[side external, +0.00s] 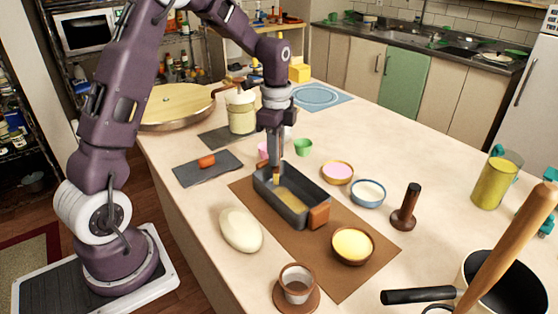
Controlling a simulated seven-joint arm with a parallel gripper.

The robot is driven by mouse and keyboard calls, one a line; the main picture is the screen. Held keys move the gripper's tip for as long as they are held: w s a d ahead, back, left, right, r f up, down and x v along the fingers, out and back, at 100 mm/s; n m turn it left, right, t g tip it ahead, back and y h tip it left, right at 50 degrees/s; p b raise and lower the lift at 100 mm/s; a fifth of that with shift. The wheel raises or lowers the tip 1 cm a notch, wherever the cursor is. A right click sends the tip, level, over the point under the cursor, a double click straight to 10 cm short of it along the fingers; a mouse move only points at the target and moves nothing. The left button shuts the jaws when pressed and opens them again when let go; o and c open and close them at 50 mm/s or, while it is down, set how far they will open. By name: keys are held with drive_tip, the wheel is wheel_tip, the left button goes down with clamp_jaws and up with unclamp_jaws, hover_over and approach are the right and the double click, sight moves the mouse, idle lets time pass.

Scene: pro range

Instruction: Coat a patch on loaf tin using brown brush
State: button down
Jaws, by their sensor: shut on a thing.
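The loaf tin (282,213) is dark grey with an orange-brown grip at its near end. It stands on a brown mat, with a yellowish layer (292,203) visible on its inside floor. My gripper (277,157) points down over the tin's far end and is shut on the brown brush (277,171). The brush is roughly upright, and its pale tip reaches inside the tin near the far end. I cannot tell whether the tip touches the tin floor. The gripper hides most of the handle.
Pale dough (240,230) lies left. A wooden stamp (405,208) and a brown cup (297,284) stand nearby. The brown mat (330,282) has bare room in front.

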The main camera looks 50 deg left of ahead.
drive_tip(key=shift+r, duration=2.9)
drive_tip(key=shift+f, duration=0.15)
drive_tip(key=shift+f, duration=3.05)
drive_tip(key=shift+d+f, duration=0.6)
drive_tip(key=shift+f, duration=0.2)
drive_tip(key=shift+d+f, duration=0.1)
drive_tip(key=shift+d, duration=5)
drive_tip(key=shift+a, duration=5.8)
drive_tip(key=shift+d+r, duration=0.1)
drive_tip(key=shift+r, duration=3.9)
